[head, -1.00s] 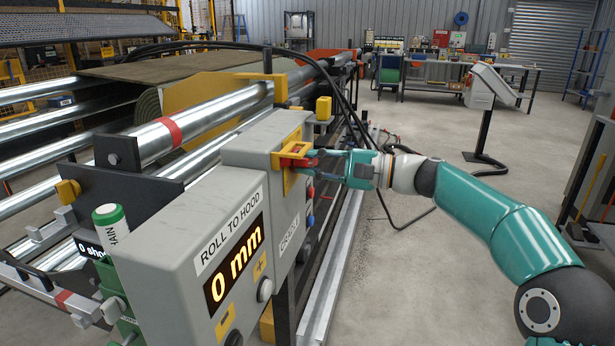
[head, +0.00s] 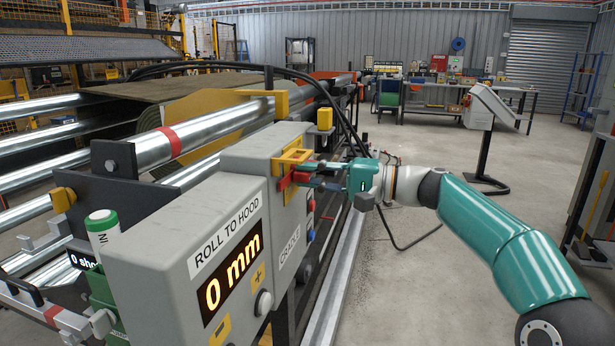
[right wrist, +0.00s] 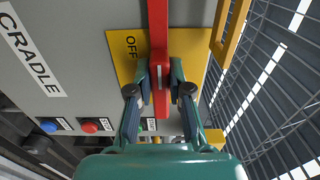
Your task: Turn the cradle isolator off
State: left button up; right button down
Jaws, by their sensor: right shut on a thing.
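The cradle isolator is a red handle (head: 285,182) on a yellow plate (head: 289,157), on the side of the grey control box (head: 255,160) marked CRADLE. In the right wrist view the red handle (right wrist: 159,35) crosses the yellow plate (right wrist: 190,42), with the word OFF to its left. My right gripper (head: 300,173) is shut on the handle. Its two fingers (right wrist: 160,82) lie on either side of the handle in the wrist view and hide part of the plate. My left gripper is not in view.
A yellow guard loop (right wrist: 229,30) stands out beside the plate. Steel rollers (head: 180,137) lie behind the box. The floor (head: 425,275) to the right is open.

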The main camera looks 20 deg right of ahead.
jog(key=shift+f, duration=0.2)
jog(key=c, duration=1.1)
grip_release()
jog(key=shift+d, duration=0.1)
jog(key=shift+r, duration=0.1)
jog(key=v, duration=1.2)
